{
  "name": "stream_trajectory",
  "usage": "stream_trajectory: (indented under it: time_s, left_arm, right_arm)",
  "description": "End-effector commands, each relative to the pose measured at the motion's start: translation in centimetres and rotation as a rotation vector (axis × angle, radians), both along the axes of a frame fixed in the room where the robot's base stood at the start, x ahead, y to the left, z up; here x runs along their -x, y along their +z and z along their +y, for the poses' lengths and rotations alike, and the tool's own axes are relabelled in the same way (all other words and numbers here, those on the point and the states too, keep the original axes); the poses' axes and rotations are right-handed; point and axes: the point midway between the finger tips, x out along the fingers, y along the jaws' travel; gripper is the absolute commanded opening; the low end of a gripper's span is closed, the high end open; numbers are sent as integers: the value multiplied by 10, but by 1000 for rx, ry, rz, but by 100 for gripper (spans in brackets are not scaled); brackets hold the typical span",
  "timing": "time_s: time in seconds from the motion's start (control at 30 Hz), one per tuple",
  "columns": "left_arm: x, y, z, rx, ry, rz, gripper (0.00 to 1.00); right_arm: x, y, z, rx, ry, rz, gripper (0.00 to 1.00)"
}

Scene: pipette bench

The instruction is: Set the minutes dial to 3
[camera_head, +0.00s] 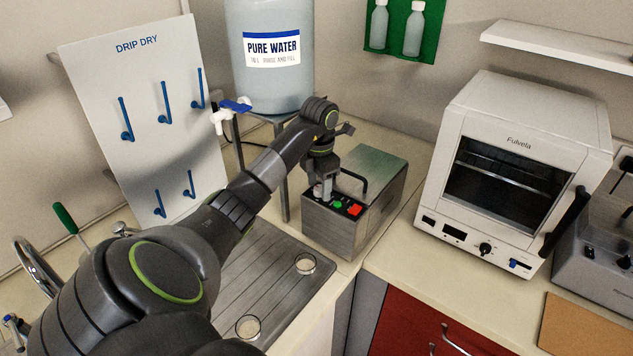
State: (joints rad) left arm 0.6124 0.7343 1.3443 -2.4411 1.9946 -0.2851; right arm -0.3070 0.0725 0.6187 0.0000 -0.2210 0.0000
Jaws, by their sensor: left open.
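A steel box with a black handle (378,222) stands on the counter in the middle. Its sloped black control panel carries a green button (337,204) and a red switch (354,210). My left gripper (323,192) points down at the left end of this panel, its jaws open. A small pale knob (318,188), possibly the minutes dial, is partly hidden at the fingertips. I cannot tell whether the fingers touch it. Its marks and setting are too small to read. My right gripper is not in view.
A white Fulvela oven (455,191) with a black knob (485,249) stands to the right. A water tank (270,85) with a tap is behind my arm. Two small glass dishes (305,263) (248,327) sit on the ribbed drainer (275,285).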

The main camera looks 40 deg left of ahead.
Motion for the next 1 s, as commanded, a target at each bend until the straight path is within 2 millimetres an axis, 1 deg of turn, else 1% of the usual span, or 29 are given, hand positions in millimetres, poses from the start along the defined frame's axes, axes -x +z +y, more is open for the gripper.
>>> stream_trajectory:
  time_s: [0.03,0.1,0.13,0.4,0.47,0.77,1.0]
  left_arm:
    - [0,0,0,0,0,0,51]
    - [0,0,0,0,0,0,51]
    - [0,0,0,0,0,0,49]
    - [0,0,0,1,0,0,13]
    - [0,0,0,0,0,0,7]
    - [0,0,0,1,-39,0,7]
    - [0,-1,0,1,-177,0,7]
  right_arm:
    - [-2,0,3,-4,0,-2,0]
    - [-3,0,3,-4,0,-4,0]
    - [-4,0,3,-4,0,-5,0]
    - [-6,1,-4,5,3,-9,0]
    - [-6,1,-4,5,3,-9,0]
    - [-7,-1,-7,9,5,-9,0]
    - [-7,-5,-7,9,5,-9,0]
